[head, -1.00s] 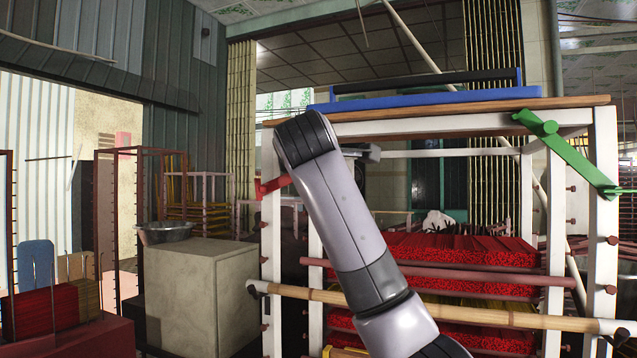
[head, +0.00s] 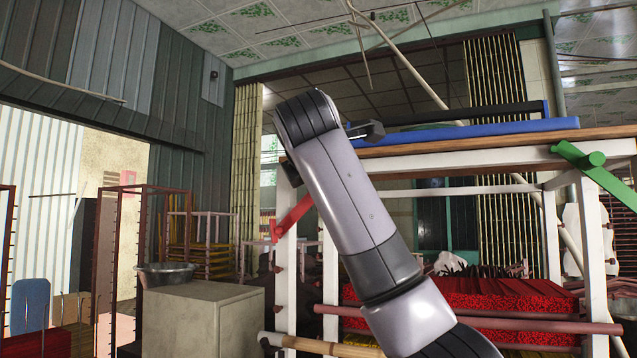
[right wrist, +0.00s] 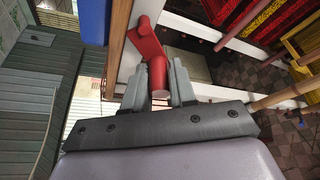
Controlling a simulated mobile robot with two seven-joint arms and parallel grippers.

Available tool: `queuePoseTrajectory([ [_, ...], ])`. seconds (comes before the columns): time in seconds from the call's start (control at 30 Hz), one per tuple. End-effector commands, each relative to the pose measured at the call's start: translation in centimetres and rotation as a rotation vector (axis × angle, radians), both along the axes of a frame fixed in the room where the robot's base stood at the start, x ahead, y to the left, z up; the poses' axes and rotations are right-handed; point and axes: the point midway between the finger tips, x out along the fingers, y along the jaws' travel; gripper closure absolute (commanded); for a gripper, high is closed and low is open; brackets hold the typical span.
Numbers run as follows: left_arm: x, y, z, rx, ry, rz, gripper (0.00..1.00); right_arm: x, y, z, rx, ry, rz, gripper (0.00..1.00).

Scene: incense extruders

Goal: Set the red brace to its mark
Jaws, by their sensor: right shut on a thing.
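The red brace (head: 291,217) shows in the head view as a slanted bar at the white rack's left front post, its lower end to the left. My arm hides its upper part. In the right wrist view the red brace (right wrist: 147,42) lies beside the rack's white post and wooden top edge. My right gripper (right wrist: 159,86) is shut on the brace's round red knob, one finger on each side. I cannot tell whether the brace touches the post. No mark for it can be made out. My left gripper is not in view.
The white rack (head: 420,172) carries a wooden top with a blue tray (head: 480,131). A green brace (head: 592,168) slants at its right post. Red incense bundles (head: 500,296) lie inside. A pale cabinet (head: 202,318) with a metal bowl (head: 165,273) stands left.

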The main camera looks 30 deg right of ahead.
Motion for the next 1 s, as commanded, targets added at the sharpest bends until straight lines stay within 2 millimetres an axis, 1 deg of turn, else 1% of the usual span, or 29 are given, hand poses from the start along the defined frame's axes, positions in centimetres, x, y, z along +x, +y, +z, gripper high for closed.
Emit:
queuePoseTrajectory([
  [0.13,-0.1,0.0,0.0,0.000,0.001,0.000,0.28,0.0,0.1,0.2,0.002,-0.010,0.004,1.00],
  [0.17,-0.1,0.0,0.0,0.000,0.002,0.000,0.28,0.0,0.1,0.2,0.002,-0.010,0.004,0.71],
  [0.2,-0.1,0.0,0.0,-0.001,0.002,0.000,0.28,0.0,0.1,0.2,0.004,-0.010,0.003,0.58],
  [0.23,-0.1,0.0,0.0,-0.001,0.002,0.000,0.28,0.0,0.1,0.2,0.003,-0.009,0.004,0.54],
  [0.47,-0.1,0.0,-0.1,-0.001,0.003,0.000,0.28,0.0,0.0,0.1,0.002,-0.004,0.002,0.54],
  [0.57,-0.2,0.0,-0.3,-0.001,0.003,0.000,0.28,-0.3,0.2,0.1,0.002,-0.004,0.002,0.54],
  [0.67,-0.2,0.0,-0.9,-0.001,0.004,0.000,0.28,-1.3,0.9,0.2,0.000,-0.007,0.004,0.54],
  [0.9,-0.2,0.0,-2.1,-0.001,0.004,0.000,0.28,-4.6,2.8,1.0,0.001,-0.008,0.005,0.54],
  [1.0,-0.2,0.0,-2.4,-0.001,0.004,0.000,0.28,-5.5,3.3,1.3,0.002,-0.007,0.004,0.54],
])
